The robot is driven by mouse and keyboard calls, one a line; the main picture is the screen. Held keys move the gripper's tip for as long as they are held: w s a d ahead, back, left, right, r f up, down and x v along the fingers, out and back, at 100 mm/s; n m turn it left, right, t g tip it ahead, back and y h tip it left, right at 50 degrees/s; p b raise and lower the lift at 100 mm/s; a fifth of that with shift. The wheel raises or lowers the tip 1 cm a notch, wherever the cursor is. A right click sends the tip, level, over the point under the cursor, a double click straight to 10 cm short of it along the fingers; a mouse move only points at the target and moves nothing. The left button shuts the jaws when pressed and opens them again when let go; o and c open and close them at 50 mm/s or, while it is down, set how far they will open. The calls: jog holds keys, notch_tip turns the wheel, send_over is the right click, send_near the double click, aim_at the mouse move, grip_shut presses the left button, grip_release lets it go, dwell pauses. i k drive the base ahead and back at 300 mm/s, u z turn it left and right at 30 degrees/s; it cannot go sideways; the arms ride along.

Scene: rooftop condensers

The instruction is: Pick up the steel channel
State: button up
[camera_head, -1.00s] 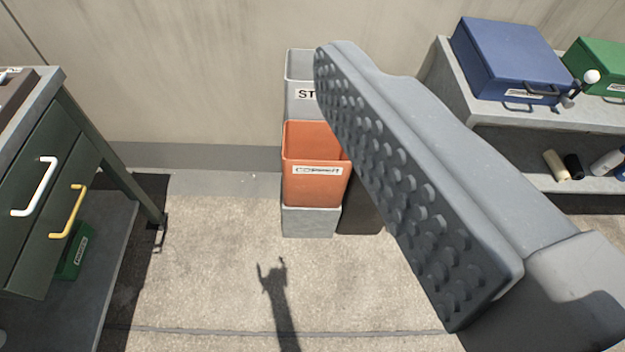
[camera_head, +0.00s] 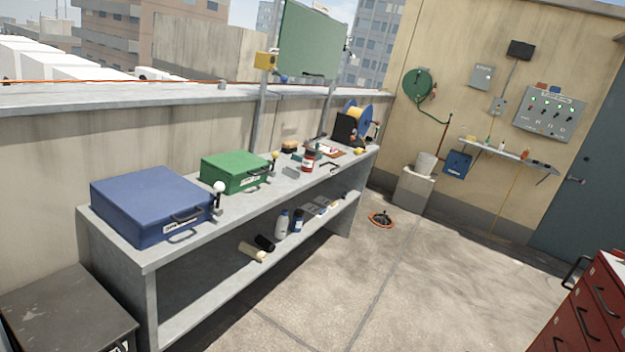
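No piece can be made out for certain as the steel channel.
A blue case (camera_head: 150,203) and a green case (camera_head: 234,171) stand on the bench's near end. A spool (camera_head: 357,116) stands at the far end. A red drawer cabinet (camera_head: 590,318) is at right. Open floor (camera_head: 400,290) lies between.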

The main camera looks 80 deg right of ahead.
aim_at(288, 171)
jog(key=z, duration=1.9)
